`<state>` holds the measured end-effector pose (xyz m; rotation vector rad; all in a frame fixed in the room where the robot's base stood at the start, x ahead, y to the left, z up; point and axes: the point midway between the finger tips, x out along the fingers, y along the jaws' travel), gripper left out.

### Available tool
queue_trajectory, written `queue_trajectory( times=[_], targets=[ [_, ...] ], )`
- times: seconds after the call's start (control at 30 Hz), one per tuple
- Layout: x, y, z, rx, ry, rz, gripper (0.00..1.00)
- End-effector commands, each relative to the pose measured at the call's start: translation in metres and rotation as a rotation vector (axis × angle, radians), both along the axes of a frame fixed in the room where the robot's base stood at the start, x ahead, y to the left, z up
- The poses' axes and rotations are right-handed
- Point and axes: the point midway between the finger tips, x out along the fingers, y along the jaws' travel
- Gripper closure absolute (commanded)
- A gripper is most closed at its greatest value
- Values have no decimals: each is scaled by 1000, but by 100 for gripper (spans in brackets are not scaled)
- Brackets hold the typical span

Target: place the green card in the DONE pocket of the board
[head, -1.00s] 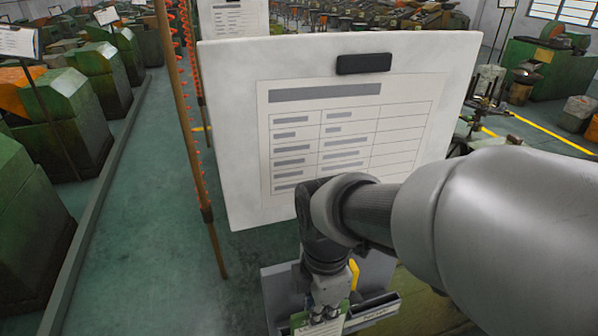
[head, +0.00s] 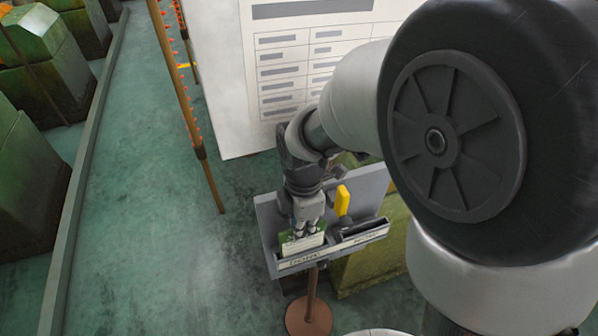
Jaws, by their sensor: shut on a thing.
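The green card (head: 302,243), with a white printed area, is held by my gripper (head: 306,230) at the left pocket of the grey board. My gripper is shut on the card's upper part and points down. The left pocket (head: 300,261) has a pale label strip, too blurred to read surely. The card's lower edge is hidden at this pocket's front wall, and I cannot tell how deep it sits. The right pocket (head: 364,233) also has a blurred label and shows a dark opening. The grey board (head: 268,215) is partly hidden behind my gripper.
A yellow object (head: 342,200) stands on the board right beside my gripper. A large white panel with a printed table (head: 225,90) rises behind. A brown post (head: 185,105) stands left. A round brown foot (head: 308,317) is below the board. Open green floor lies left.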

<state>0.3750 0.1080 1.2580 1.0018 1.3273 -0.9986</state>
Motion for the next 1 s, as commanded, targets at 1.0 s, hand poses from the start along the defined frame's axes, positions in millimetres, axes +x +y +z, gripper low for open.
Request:
queue_trajectory(
  times=[1.0],
  targets=[
    [1, 0, 12, 1, -3, 0, 71]
  ],
)
